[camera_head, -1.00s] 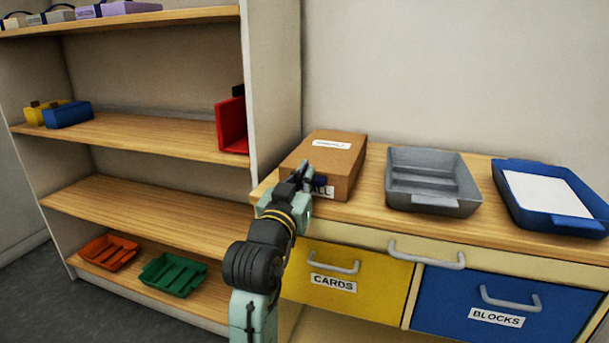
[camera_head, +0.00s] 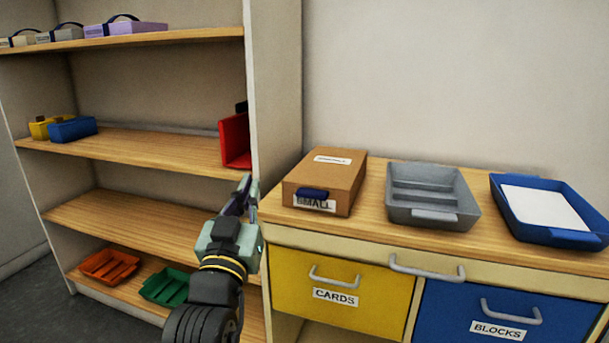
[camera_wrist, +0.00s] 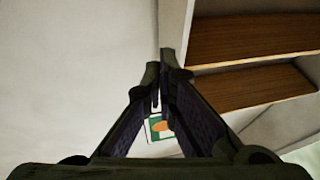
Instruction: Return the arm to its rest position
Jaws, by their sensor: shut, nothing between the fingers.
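My gripper (camera_head: 247,190) is raised in front of the shelf unit's right side panel, just left of the cardboard box in the head view. It is shut and empty, clear of the box. In the wrist view the fingers (camera_wrist: 160,62) come together at their tips, with a small green, white and orange patch (camera_wrist: 159,127) seen between them farther off. I cannot tell what that patch is. My forearm runs down to the bottom edge of the head view.
The box (camera_head: 325,178) labelled SMALL, a grey tray (camera_head: 432,196) and a blue tray (camera_head: 550,235) with a white sheet stand on the cabinet. Yellow CARDS (camera_head: 340,285) and blue BLOCKS (camera_head: 470,310) drawers are shut. The shelf unit (camera_head: 150,145) holds several containers.

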